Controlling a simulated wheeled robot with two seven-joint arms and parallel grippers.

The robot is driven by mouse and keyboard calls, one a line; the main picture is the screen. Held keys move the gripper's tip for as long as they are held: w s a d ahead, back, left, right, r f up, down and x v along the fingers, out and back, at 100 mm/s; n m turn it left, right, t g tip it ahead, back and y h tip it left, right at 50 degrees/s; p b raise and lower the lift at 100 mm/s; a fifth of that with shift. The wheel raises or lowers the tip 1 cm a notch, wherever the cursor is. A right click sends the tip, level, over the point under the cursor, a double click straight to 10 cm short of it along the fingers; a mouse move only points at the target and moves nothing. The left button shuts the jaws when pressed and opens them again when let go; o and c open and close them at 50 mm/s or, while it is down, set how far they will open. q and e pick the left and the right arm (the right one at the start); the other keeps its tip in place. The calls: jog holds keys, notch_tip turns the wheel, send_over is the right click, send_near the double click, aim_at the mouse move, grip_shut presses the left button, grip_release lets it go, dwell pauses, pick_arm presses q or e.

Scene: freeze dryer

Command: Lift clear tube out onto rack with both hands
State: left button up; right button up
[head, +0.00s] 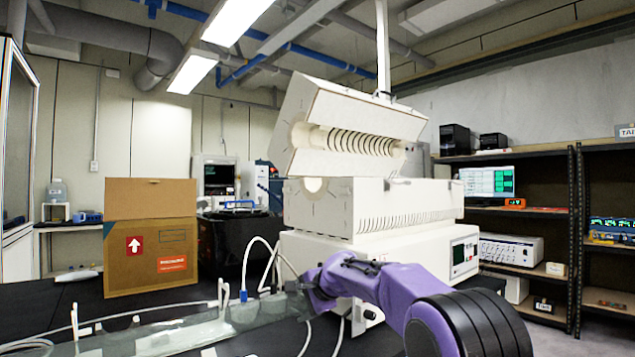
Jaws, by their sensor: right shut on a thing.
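The clear tube (175,334) is a greenish, see-through cylinder at the bottom left, lying slantwise low over the dark table. My right gripper (303,290), at the end of the purple arm, is shut at the tube's right end; the fingers are small and partly hidden by the wrist. My left gripper is out of view. White upright pegs (222,293) stand along the tube and may belong to the rack; the rack itself cannot be made out clearly. The tube's left end is cut off by the frame edge.
A white tube furnace (400,205) stands behind my right arm, its ribbed lid (318,100) raised. A cardboard box (150,240) stands at left on the black table. Thin white hoses (262,240) loop near the tube. Shelves (573,240) with instruments are at right.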

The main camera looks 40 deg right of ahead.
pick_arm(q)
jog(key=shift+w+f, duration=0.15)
pick_arm(e)
jog(key=shift+w+f, duration=0.1)
jog(key=shift+f, duration=0.05)
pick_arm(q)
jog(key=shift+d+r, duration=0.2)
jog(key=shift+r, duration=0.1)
pick_arm(e)
jog(key=shift+d+r, duration=0.2)
jog(key=shift+r, duration=0.1)
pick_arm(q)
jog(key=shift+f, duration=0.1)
pick_arm(e)
jog(key=shift+f, duration=0.1)
dwell(0.3)
